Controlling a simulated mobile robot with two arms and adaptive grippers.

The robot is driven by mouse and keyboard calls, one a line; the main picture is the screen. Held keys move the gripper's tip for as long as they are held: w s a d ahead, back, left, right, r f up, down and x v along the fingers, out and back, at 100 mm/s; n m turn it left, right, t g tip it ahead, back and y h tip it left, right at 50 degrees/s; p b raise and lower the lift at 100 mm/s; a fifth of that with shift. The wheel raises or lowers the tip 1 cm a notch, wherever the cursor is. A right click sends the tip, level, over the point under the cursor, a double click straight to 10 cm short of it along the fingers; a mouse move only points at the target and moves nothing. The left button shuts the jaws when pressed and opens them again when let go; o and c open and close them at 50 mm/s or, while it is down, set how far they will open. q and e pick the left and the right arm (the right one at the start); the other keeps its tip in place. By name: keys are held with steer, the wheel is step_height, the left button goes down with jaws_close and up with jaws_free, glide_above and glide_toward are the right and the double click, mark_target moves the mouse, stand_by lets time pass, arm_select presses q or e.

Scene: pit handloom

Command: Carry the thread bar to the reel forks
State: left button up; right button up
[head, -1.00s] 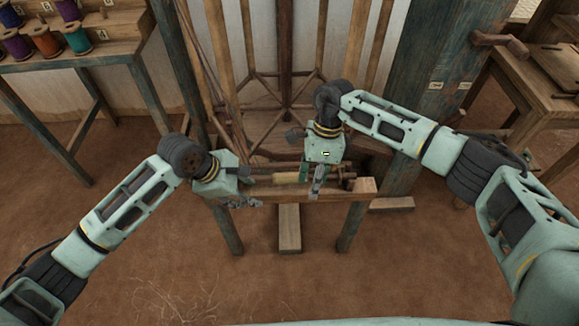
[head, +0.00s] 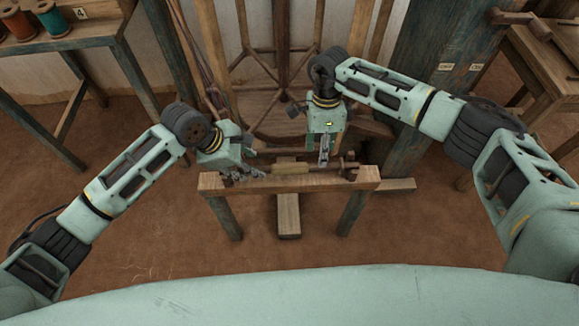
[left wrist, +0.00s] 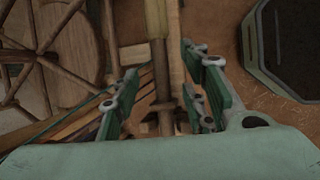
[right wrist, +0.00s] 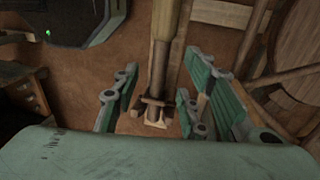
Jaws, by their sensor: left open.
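The thread bar (head: 291,169) lies level along a low wooden stand (head: 290,184), with a pale yellowish middle and darker ends. My left gripper (head: 244,174) is at the bar's left end. In the left wrist view its open fingers stand on either side of the bar (left wrist: 161,85), with gaps. My right gripper (head: 323,162) is over the bar's right part. In the right wrist view its fingers are also apart, with the bar (right wrist: 158,65) between them and its dark collared end near. The reel forks cannot be made out clearly.
Behind the stand is a wooden frame with slanting poles and spokes (head: 282,70). A blue-green post (head: 430,90) rises at its right. A bench with thread spools (head: 52,18) stands at the left, a wooden table (head: 545,60) at the right. The floor before the stand is open.

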mark_target(300, 168)
arm_select(q)
steer(key=x, duration=0.5)
arm_select(e)
steer(key=f, duration=0.2)
steer(key=s+f, duration=0.1)
steer(key=f, duration=0.2)
arm_select(q)
steer(key=shift+c, duration=0.2)
arm_select(e)
steer(key=shift+c, duration=0.3)
arm_select(q)
steer(key=shift+w, duration=0.1)
jaws_close()
arm_select(e)
jaws_close()
